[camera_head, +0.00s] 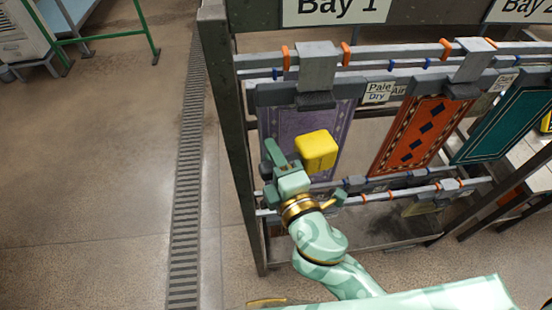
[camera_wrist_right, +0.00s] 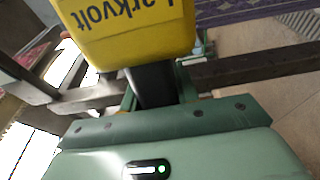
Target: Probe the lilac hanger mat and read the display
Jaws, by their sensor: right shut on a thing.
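The lilac patterned mat (camera_head: 285,122) hangs from a clamp bar in the left slot of the rack under the Bay 1 sign, in the head view. My right gripper (camera_head: 296,169) is in front of the mat's lower part. It is shut on a yellow box-shaped probe meter (camera_head: 316,148), which covers part of the mat. The wrist view shows the meter (camera_wrist_right: 130,35) with upside-down lettering ending in "arkvolt" and a dark part below it. A purple mat edge (camera_wrist_right: 250,10) shows beyond. I cannot tell whether the probe touches the mat. No display face is visible. My left gripper is out of view.
An orange mat (camera_head: 420,135) and a teal mat (camera_head: 505,120) hang to the right. A small sign (camera_head: 378,93) reads "Pale Dry". The rack's dark post (camera_head: 228,130) and lower rails (camera_head: 410,190) are close to my right arm. Open floor (camera_head: 100,170) lies left.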

